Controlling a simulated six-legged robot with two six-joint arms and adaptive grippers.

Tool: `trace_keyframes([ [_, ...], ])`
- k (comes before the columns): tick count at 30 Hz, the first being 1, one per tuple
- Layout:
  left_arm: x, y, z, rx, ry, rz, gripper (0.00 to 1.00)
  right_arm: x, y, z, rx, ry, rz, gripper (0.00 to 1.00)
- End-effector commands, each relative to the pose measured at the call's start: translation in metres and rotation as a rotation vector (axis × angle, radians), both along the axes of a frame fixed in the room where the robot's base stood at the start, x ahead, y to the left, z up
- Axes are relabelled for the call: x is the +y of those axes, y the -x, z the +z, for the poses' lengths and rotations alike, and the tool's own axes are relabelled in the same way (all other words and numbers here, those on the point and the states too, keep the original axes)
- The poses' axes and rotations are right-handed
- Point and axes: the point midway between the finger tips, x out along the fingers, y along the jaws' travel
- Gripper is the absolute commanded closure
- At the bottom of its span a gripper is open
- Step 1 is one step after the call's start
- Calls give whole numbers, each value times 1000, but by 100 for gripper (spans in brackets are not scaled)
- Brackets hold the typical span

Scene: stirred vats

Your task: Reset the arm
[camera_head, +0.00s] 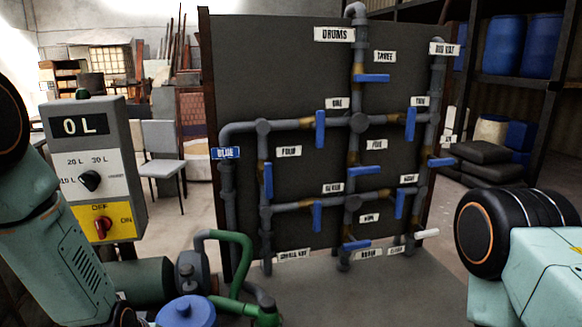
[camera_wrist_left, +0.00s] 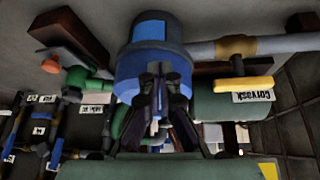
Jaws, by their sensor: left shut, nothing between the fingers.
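My left arm (camera_head: 50,235) comes in from the left in the head view and slopes down in front of the grey control box (camera_head: 97,150). Its gripper cannot be made out there. In the left wrist view my left gripper (camera_wrist_left: 156,78) is shut and empty, its fingers in front of a blue cylindrical housing (camera_wrist_left: 150,62). I cannot tell whether they touch it. My right arm (camera_head: 530,250) is bent at the right edge of the head view; its gripper is out of the picture.
A dark pipe panel (camera_head: 300,60) with several blue-handled valves stands ahead. The box reads "0 L" and has a black knob (camera_head: 90,181) and red switch (camera_head: 102,228). A green pipe (camera_head: 240,250) and blue-topped pump (camera_head: 187,312) are low in front. A yellow lever (camera_wrist_left: 215,84) shows in the wrist view.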

Motion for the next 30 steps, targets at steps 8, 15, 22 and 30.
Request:
trace_keyframes([
  [8,-23,155,-119,194,8,35,100,0,0,-47,1,0,0,60],
  [15,-32,274,-175,416,-7,-9,100,0,0,-79,1,0,0,60],
  [22,-33,309,-198,497,-15,-26,100,0,1,-90,1,0,0,60],
  [30,-33,309,-196,498,-14,-25,100,0,0,-88,1,0,0,60],
])
